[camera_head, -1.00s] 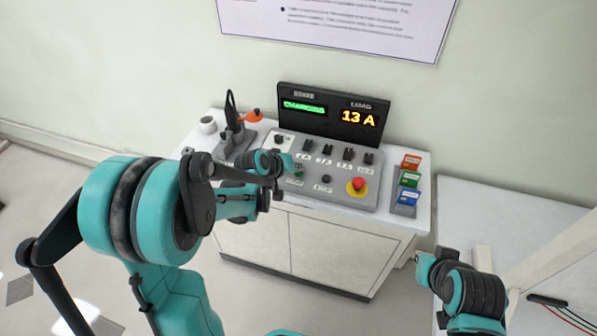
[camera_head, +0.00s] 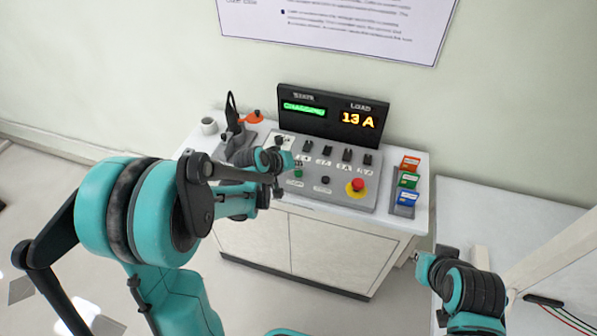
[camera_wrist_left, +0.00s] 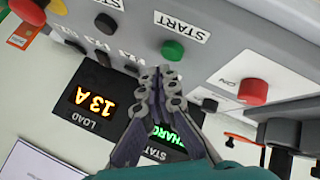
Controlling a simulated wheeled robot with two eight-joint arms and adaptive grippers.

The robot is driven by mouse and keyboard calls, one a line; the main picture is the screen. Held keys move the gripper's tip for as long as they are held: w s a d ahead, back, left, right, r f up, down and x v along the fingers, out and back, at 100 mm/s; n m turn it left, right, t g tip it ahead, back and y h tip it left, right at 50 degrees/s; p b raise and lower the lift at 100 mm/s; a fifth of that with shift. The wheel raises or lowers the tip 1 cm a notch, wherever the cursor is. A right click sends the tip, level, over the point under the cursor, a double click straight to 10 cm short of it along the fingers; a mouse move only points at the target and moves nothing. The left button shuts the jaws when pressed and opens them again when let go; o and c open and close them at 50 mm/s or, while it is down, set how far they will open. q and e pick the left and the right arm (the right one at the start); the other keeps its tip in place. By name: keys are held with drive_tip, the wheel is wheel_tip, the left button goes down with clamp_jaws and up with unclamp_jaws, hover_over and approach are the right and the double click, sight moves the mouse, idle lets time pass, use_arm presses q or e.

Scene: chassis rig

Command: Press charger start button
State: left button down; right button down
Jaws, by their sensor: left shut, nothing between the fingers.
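The charger's control panel (camera_head: 335,192) sits on a white cabinet. Its green start button (camera_head: 298,173) shows just in front of my left gripper (camera_head: 297,161). In the left wrist view the green button (camera_wrist_left: 172,50) stands right beyond the fingertips of the left gripper (camera_wrist_left: 162,73), beside a START label (camera_wrist_left: 182,26). The fingers are shut and empty. They point at the button, with a small gap in the picture; I cannot tell the depth. The display (camera_head: 330,115) reads CHARGING in green and 13 A in yellow.
A red emergency knob (camera_head: 356,186) on a yellow base and a black button (camera_head: 325,180) sit to the right. Several black switches line the panel. A red button (camera_wrist_left: 252,91) shows beside the fingers. A card rack (camera_head: 405,205) stands at the right edge.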

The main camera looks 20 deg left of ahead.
sight(297, 174)
use_arm(q)
drive_tip(key=shift+r, duration=0.1)
wheel_tip(297, 174, up, 5)
drive_tip(key=p, duration=0.4)
idle(0.7)
drive_tip(key=s+r+m+y, duration=0.1)
drive_tip(key=s+r+m, duration=0.1)
drive_tip(key=s, duration=1)
drive_tip(key=s+r+m+g+y, duration=0.1)
drive_tip(key=s+r+m+y, duration=0.1)
drive_tip(key=s, duration=1.1)
drive_tip(key=shift+r+m, duration=0.5)
drive_tip(key=shift+r, duration=0.45)
